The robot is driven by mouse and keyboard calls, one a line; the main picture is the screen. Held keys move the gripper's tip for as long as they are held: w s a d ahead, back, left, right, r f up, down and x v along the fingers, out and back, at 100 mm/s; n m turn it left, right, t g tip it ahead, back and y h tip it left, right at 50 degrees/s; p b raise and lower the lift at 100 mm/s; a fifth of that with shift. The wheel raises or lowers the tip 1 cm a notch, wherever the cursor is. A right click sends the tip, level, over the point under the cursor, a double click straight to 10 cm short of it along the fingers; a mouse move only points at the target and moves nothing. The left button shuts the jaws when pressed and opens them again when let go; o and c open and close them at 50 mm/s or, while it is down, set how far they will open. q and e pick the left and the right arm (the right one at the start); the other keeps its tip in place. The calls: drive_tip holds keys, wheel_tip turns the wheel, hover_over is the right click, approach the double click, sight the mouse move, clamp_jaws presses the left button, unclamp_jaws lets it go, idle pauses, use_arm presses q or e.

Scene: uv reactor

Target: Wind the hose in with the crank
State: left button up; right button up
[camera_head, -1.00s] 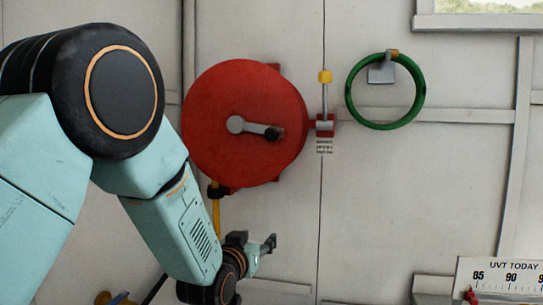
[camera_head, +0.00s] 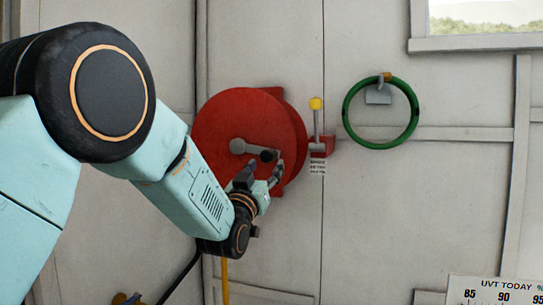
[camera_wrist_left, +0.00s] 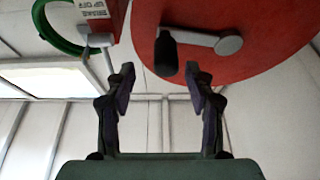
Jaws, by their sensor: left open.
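A red hose reel (camera_head: 240,118) is mounted on the wall. Its grey crank arm (camera_head: 250,149) runs from the hub to the right and ends in a dark handle (camera_head: 268,156). My left gripper (camera_head: 263,171) is open, just below the handle. In the left wrist view the handle (camera_wrist_left: 166,53) shows ahead of the open fingers (camera_wrist_left: 160,70), roughly between the tips and free of them. A yellow hose (camera_head: 224,282) hangs below the reel, partly hidden by my left arm. My right gripper is out of view.
A lever with a yellow knob (camera_head: 316,103) stands upright right of the reel, above a small label (camera_head: 317,167). A green ring (camera_head: 348,118) hangs on a wall bracket farther right. A gauge panel (camera_head: 495,290) is at lower right.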

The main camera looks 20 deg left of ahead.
sight(266, 162)
use_arm(q)
drive_tip(key=x, duration=0.1)
drive_tip(key=p+x, duration=0.1)
drive_tip(key=x, duration=0.3)
drive_tip(key=shift+w+a+r+p, duration=0.1)
drive_tip(key=shift+w+a+p, duration=0.15)
drive_tip(key=shift+a+p, duration=0.1)
drive_tip(key=shift+w+d+r, duration=0.15)
drive_tip(key=shift+w+d, duration=0.1)
drive_tip(key=shift+w, duration=0.15)
drive_tip(key=shift+w+a, duration=0.25)
drive_tip(key=shift+a, duration=0.35)
drive_tip(key=shift+s+d, duration=0.2)
drive_tip(key=shift+d, duration=0.35)
drive_tip(key=c, duration=0.4)
drive_tip(key=shift+a, duration=0.4)
drive_tip(key=c, duration=0.5)
drive_tip(key=shift+d, duration=0.25)
clamp_jaws()
drive_tip(key=shift+a, duration=0.1)
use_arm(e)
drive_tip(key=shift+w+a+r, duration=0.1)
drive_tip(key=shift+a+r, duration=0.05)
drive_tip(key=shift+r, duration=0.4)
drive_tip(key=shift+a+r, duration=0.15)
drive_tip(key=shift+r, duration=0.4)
